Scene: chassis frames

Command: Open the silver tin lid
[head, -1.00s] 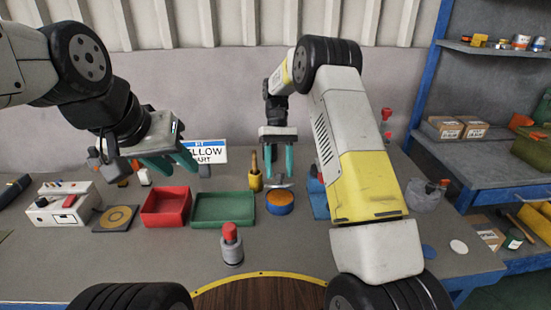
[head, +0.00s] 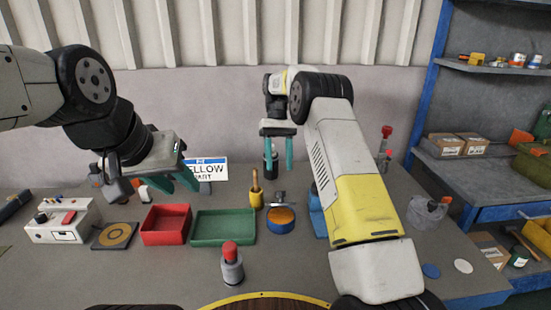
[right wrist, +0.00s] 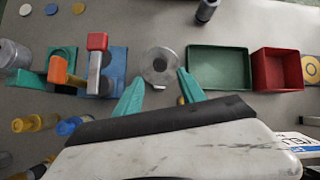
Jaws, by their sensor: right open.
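In the right wrist view the lid (right wrist: 160,67) shows as a grey disc that hides most of the tin. My right gripper (head: 279,168) is open and empty, above and behind the lid, apart from it; its fingers (right wrist: 158,92) sit either side of the lid in the wrist view. My left gripper (head: 173,183) is open and empty over the bench at left.
A grey red-topped bottle (head: 231,268) stands in front. A blue fixture (head: 318,213) is close on the right. Shelves are at far right.

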